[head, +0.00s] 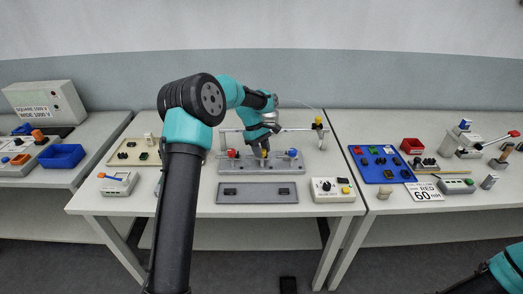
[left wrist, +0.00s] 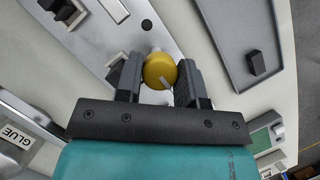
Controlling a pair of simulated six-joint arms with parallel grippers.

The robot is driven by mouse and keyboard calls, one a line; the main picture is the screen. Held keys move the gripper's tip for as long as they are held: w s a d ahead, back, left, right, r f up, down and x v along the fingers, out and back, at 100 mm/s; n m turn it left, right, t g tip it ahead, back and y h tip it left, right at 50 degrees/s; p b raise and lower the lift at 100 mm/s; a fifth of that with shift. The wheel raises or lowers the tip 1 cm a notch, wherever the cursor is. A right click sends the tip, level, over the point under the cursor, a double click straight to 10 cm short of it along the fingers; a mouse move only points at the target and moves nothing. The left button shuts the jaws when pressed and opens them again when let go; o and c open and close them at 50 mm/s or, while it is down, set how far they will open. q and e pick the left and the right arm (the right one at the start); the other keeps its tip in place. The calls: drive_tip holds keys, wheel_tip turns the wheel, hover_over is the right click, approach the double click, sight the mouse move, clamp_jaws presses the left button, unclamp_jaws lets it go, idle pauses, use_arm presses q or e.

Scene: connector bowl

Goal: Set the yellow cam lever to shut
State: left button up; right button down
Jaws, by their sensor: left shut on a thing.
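The yellow cam lever (head: 264,154) stands in the middle of the grey panel (head: 230,170), between a red lever (head: 233,153) and a blue lever (head: 292,153). My left gripper (head: 263,149) reaches down over it from behind. In the left wrist view the round yellow knob (left wrist: 159,70) sits between the two fingers of my left gripper (left wrist: 157,82), which is shut on it. The lever's base is mostly hidden by the knob and fingers. My right arm shows at the bottom right corner of the head view, but its gripper is out of frame.
A rail with a yellow-topped end (head: 318,121) runs behind the panel. A grey tray (head: 258,197) lies in front, with a white button box (head: 331,190) to its right. A blue board (head: 381,164) and a red bin (head: 411,146) stand on the right table.

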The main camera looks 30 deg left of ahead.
use_arm(q)
drive_tip(key=shift+c, duration=0.7)
drive_tip(key=shift+m, duration=0.4)
drive_tip(key=m+g, duration=0.1)
drive_tip(key=m, duration=0.2)
drive_tip(key=shift+w+y, duration=0.1)
drive_tip(key=shift+y, duration=0.3)
drive_tip(key=m, duration=0.2)
drive_tip(key=m+g+y, duration=0.1)
drive_tip(key=m, duration=0.2)
drive_tip(key=shift+d+m+g+y, duration=0.1)
drive_tip(key=shift+m+g+y, duration=0.2)
drive_tip(key=m, duration=0.2)
drive_tip(key=m+y, duration=0.1)
drive_tip(key=m, duration=0.1)
drive_tip(key=shift+m+g+y, duration=0.3)
drive_tip(key=m+y, duration=0.1)
drive_tip(key=m, duration=0.3)
drive_tip(key=shift+d+y, duration=0.1)
drive_tip(key=shift+y, duration=0.2)
drive_tip(key=o, duration=0.9)
